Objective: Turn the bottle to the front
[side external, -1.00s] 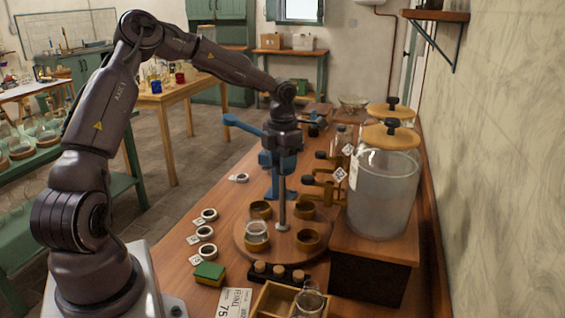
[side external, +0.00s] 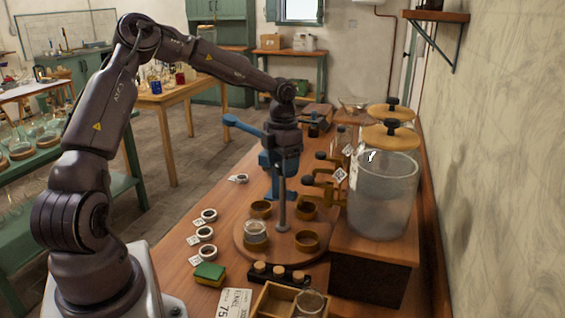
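A round wooden turntable (side external: 282,243) stands on the bench with a grey metal post (side external: 282,205) at its middle. It carries several brown ring holders. A clear glass bottle (side external: 255,231) stands upright in the left front holder; the other holders look empty. My gripper (side external: 280,170) points down at the top of the post, above the turntable and apart from the bottle. The fingers are small and dark against a blue lever device (side external: 275,184), so I cannot tell whether they are open or touch the post.
A large glass jar (side external: 382,195) stands on a raised wooden block at the right, with brass taps (side external: 323,182) beside it. White rings (side external: 206,233) and a green-yellow sponge (side external: 209,272) lie at the left. A corked vial rack (side external: 278,272) and wooden box (side external: 270,303) sit in front.

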